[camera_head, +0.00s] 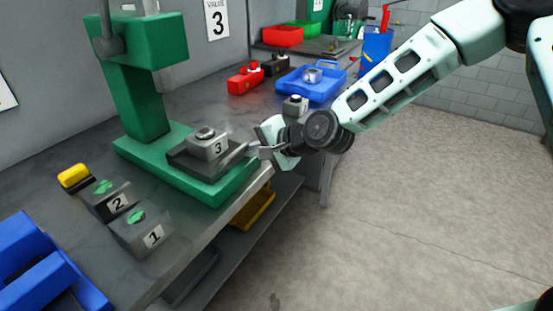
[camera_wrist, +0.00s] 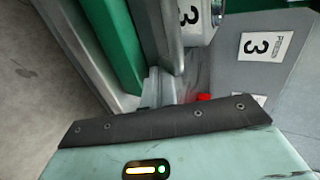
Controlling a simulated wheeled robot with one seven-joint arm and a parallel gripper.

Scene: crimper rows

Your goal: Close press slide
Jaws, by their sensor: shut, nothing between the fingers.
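The green press (camera_head: 135,95) stands on the bench at the left in the head view. Its dark grey slide (camera_head: 183,157) lies on the green base, with a grey block marked 3 (camera_head: 208,146) on top. The slide and block sit to the right of the press head, toward the bench's front edge. My gripper (camera_head: 254,149) is shut and empty at the slide's front end; I cannot tell whether it touches. In the wrist view, part of the slide (camera_wrist: 152,32) and the block (camera_wrist: 196,14) show just beyond my fingers (camera_wrist: 166,88).
Blocks marked 2 (camera_head: 108,198) and 1 (camera_head: 142,232), a yellow-topped block (camera_head: 74,177) and a blue bin (camera_head: 35,262) are at the near left. A red block (camera_head: 245,80) and a blue tray (camera_head: 309,88) lie farther back. The floor at right is clear.

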